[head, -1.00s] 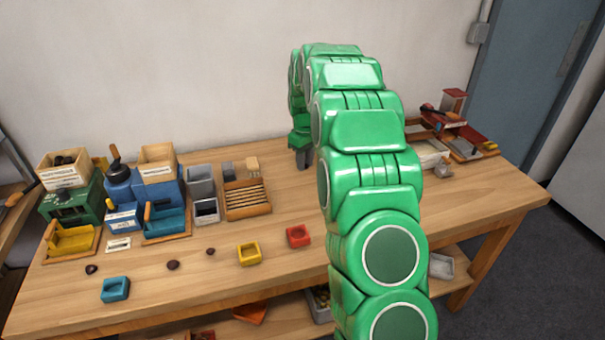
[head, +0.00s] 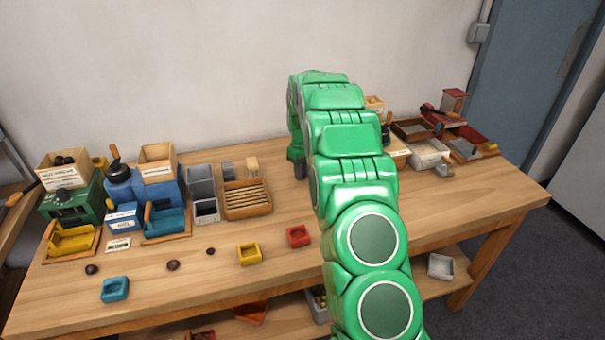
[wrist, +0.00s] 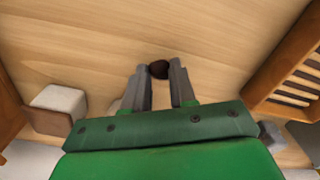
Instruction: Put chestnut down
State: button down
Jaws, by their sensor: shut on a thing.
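My gripper (wrist: 160,85) is shut on a dark brown chestnut (wrist: 158,69), which shows between the fingertips in the wrist view, over bare wood. In the head view my gripper (head: 298,170) is low over the back of the table, right of the slatted wooden tray (head: 262,209); the held chestnut is hidden there. I cannot tell whether the chestnut touches the table. Three other dark pieces lie apart near the front left: one (head: 92,269), a second (head: 173,265) and a smaller third (head: 210,251).
Small square dishes, blue (head: 115,296), yellow (head: 249,260) and red (head: 299,243), stand along the front. Green (head: 62,207) and blue (head: 168,189) machines with wooden hoppers stand at left. Grey bins (head: 206,216) are beside the slatted tray. Trays (head: 428,160) fill the right back.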

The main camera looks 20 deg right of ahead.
jog(key=shift+f, duration=0.45)
jog(key=c, duration=0.9)
grip_release()
jog(key=shift+f, duration=0.1)
